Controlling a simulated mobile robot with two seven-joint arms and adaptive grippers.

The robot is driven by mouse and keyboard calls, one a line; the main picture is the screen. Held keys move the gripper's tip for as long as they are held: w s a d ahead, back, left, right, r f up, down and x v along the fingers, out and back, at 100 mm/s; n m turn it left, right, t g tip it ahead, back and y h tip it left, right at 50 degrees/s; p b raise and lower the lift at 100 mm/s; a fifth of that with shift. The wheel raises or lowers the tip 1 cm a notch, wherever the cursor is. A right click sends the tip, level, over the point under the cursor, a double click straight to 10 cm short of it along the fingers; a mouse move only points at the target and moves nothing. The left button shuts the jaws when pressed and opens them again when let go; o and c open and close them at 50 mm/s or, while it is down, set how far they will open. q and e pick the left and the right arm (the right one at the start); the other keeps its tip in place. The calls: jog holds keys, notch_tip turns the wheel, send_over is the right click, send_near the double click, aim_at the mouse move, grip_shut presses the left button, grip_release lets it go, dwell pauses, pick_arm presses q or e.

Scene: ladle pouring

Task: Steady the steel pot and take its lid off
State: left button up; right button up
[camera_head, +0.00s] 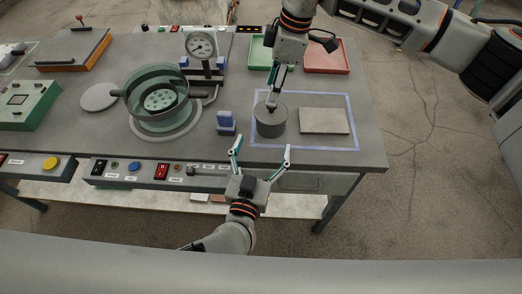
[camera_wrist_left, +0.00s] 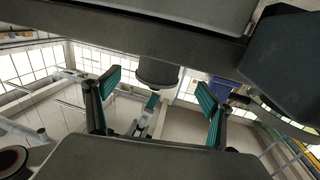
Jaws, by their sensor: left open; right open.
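The steel pot (camera_head: 271,127) is a grey cylinder inside the blue-outlined area near the table's front edge. Its lid (camera_head: 264,107) sits on top, partly hidden by my right gripper. My right gripper (camera_head: 272,100) points down from above with its fingertips at the middle of the lid; it is open, and contact is unclear. My left gripper (camera_head: 262,148) is open in front of the pot, fingers spread toward it and one to each side, not around it. In the left wrist view, the pot (camera_wrist_left: 157,72) appears between and beyond the open fingers (camera_wrist_left: 155,98).
A flat grey plate (camera_head: 324,121) lies right of the pot in the outlined area. A small blue object (camera_head: 226,123) stands close on the left. A green glassy vessel (camera_head: 157,95) is further left. Green (camera_head: 260,54) and red (camera_head: 327,57) trays lie behind.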

aim_at(271, 119)
pick_arm(q)
jog(key=w, duration=0.3)
jog(key=w+d, duration=0.1)
jog(key=w, duration=0.2)
jog(key=w+d, duration=0.1)
jog(key=w, duration=0.3)
